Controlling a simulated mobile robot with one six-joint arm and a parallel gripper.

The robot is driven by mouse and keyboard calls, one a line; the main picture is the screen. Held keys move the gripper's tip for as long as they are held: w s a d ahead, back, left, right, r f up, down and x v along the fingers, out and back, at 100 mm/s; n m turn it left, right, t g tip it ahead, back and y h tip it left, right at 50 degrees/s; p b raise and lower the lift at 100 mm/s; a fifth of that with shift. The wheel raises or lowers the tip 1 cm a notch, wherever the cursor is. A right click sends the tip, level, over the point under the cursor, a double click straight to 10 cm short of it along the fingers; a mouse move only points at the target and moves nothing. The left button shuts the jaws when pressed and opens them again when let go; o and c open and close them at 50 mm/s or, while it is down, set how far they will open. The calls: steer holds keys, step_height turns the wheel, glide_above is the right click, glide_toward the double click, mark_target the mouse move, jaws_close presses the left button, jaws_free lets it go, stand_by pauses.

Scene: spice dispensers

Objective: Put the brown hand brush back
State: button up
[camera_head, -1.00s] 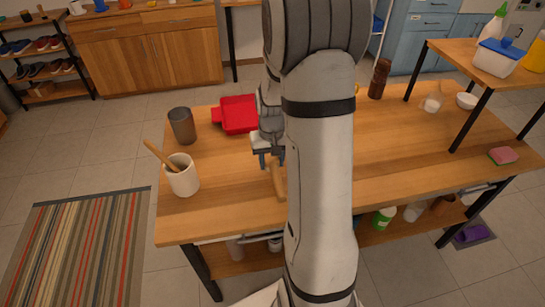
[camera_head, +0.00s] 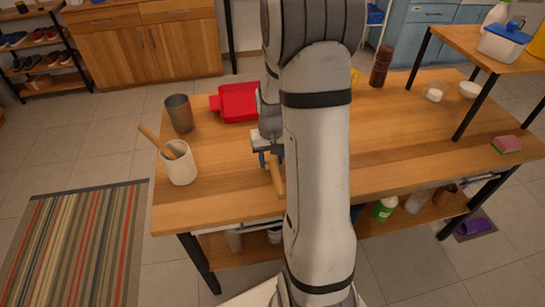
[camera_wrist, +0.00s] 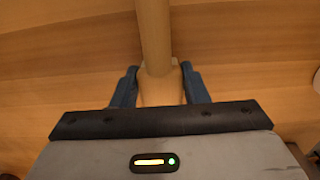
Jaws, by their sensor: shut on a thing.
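My gripper (camera_head: 268,152) is low over the wooden table (camera_head: 410,145), partly covered by my own arm in the head view. It is shut on a light brown wooden handle (camera_head: 277,175), which I take to be the brown hand brush. In the wrist view the handle (camera_wrist: 154,40) runs away from between the blue fingers (camera_wrist: 158,88). I see no bristles, and I cannot tell whether the brush touches the table. A red dustpan (camera_head: 238,103) lies behind my gripper, to the left.
A white crock (camera_head: 180,167) with a wooden-handled tool and a dark cup (camera_head: 180,114) stand to the left. A brown bottle (camera_head: 381,66), a glass (camera_head: 434,92) and a sponge (camera_head: 506,145) are to the right. A raised shelf (camera_head: 470,55) stands over the right end.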

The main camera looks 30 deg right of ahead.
steer(key=shift+f+b, duration=0.4)
steer(key=shift+f, duration=0.2)
steer(key=o, duration=1.2)
steer(key=shift+r, duration=0.1)
step_height(320, 180, up, 8)
steer(key=shift+f+p, duration=0.25)
steer(key=shift+p, duration=0.05)
steer(key=shift+s+a+r, duration=0.15)
steer(key=shift+a+r, duration=0.15)
steer(key=shift+r, duration=0.15)
steer(key=s+a+r+n+t+p, duration=0.1)
steer(key=s+a+r, duration=0.3)
steer(key=s, duration=0.1)
steer(key=s+a+r+n, duration=0.1)
steer(key=s+a+r, duration=0.3)
steer(key=s, duration=0.1)
steer(key=s+a+r+n+t+p, duration=0.1)
steer(key=s+a+r, duration=0.3)
steer(key=s, duration=0.1)
steer(key=shift+s+a+t+p, duration=0.2)
steer(key=shift+s+t+p, duration=0.05)
steer(key=shift+t+p, duration=0.1)
